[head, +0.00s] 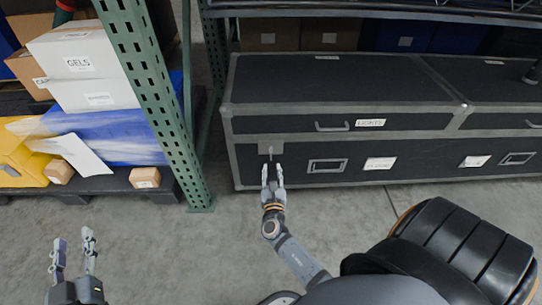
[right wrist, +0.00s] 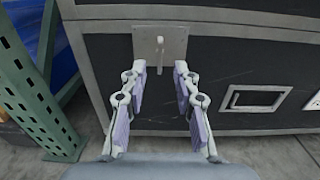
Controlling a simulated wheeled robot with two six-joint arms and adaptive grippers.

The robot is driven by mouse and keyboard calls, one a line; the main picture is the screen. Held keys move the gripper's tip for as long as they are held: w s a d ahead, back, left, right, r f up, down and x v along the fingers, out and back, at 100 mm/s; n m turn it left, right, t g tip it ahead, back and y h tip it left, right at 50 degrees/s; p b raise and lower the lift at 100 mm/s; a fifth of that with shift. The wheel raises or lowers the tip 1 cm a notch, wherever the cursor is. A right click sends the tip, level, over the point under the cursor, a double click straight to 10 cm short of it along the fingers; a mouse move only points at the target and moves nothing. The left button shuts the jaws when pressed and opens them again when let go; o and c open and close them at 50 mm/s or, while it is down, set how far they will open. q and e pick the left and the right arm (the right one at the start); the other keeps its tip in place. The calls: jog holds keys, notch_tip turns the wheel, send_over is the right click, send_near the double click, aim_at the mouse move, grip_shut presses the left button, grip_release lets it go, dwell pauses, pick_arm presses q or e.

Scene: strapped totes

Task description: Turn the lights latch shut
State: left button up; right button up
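The lights case (head: 300,125) is a black flight case with metal edges and a "LIGHTS" label. Its latch (head: 270,149) is a small lever on a grey plate at the left of the front face. In the right wrist view the latch (right wrist: 160,43) hangs about vertical on its plate, straight ahead. My right gripper (head: 272,170) is just in front of and below the latch. In the right wrist view the right gripper (right wrist: 159,72) is open and empty, its fingers either side of the latch line, apparently not touching it. My left gripper (head: 74,240) is open and empty at lower left.
A green perforated rack post (head: 150,95) stands left of the case; it also shows in the right wrist view (right wrist: 32,90). Boxes marked "GELS" (head: 80,55) sit on the left rack. A black padded seat-like object (head: 455,250) is at lower right.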

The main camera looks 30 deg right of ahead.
aim_at(271, 153)
jog(key=b+x, duration=0.1)
jog(key=x, duration=0.4)
jog(key=shift+w+d+f, duration=0.1)
jog(key=shift+w+d, duration=0.05)
jog(key=shift+w, duration=0.25)
pick_arm(q)
notch_tip(271, 153, up, 15)
jog(key=s+t+h, duration=0.1)
jog(key=s+t, duration=0.1)
jog(key=t, duration=0.5)
jog(key=shift+s+m+b, duration=0.35)
jog(key=shift+s+m, duration=0.05)
pick_arm(e)
jog(key=x, duration=0.4)
jog(key=shift+w+d, duration=0.1)
jog(key=shift+w, duration=0.05)
pick_arm(q)
jog(key=shift+d+r, duration=0.1)
pick_arm(e)
grip_shut()
